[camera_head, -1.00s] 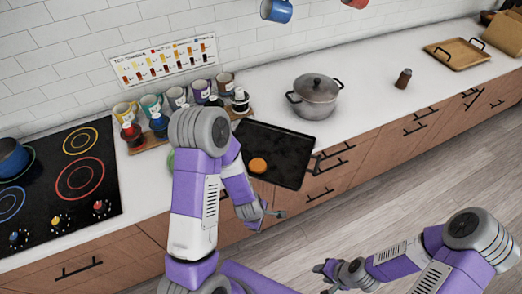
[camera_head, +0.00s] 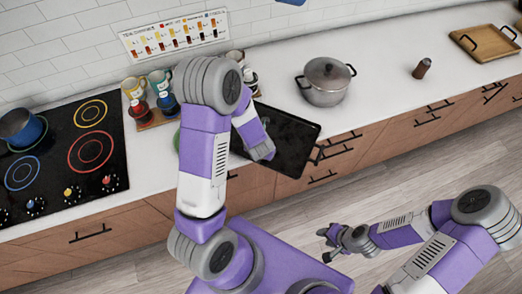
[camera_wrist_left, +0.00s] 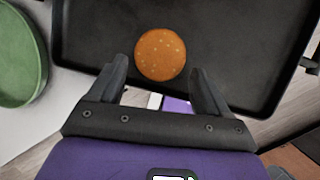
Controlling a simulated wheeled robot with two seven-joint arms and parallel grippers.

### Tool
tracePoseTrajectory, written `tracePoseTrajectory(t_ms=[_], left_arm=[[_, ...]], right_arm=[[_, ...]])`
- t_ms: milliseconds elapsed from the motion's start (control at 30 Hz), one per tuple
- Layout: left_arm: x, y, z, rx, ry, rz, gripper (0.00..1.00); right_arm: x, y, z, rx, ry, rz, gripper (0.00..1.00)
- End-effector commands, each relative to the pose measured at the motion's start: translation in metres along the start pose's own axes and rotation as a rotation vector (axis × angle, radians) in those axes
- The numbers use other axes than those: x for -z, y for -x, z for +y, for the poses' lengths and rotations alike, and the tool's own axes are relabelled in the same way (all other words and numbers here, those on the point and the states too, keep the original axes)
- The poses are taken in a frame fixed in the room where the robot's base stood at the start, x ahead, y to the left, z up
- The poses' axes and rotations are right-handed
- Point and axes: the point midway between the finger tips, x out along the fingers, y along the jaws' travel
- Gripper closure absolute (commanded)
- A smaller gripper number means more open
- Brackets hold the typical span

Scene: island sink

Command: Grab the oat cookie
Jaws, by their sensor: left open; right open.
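The oat cookie (camera_wrist_left: 161,54) is a round, orange-brown disc with pale specks. It lies on the black tray (camera_wrist_left: 98,30) in the left wrist view, just beyond and between my left fingertips. My left gripper (camera_wrist_left: 159,75) is open and empty, its two dark fingers apart. In the head view my left arm hides the cookie, and the tray (camera_head: 288,150) shows on the counter beside my left forearm. My right gripper (camera_head: 326,243) is open and empty, over the floor away from the counter.
A green dish (camera_wrist_left: 18,60) stands left of the tray. A grey pot (camera_head: 326,82) stands behind the tray on the counter. Mugs (camera_head: 160,82) and small bottles are behind my left arm. A stove (camera_head: 75,150) is at left. A brown shaker (camera_head: 422,68) stands at right.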

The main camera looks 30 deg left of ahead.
Motion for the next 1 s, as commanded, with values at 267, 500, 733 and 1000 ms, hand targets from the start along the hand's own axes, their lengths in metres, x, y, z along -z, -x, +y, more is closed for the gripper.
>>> tracePoseTrajectory(t_ms=[267, 500, 733, 1000], left_arm=[[-0.002, -0.031, 0.001, 0.0, -0.001, 0.001, 0.22], [-0.002, -0.032, 0.001, -0.001, 0.0, 0.0, 0.22], [-0.002, -0.032, 0.002, -0.003, 0.0, -0.001, 0.56], [-0.003, -0.03, 0.003, -0.005, 0.001, -0.002, 0.56]], right_arm=[[0.0, -0.001, 0.0, 0.0, 0.0, 0.001, 0.58], [0.0, -0.001, 0.0, 0.0, 0.0, 0.001, 0.58], [0.0, -0.001, 0.0, 0.0, 0.0, 0.001, 0.58], [0.0, -0.001, 0.0, 0.0, 0.0, 0.001, 0.58]])
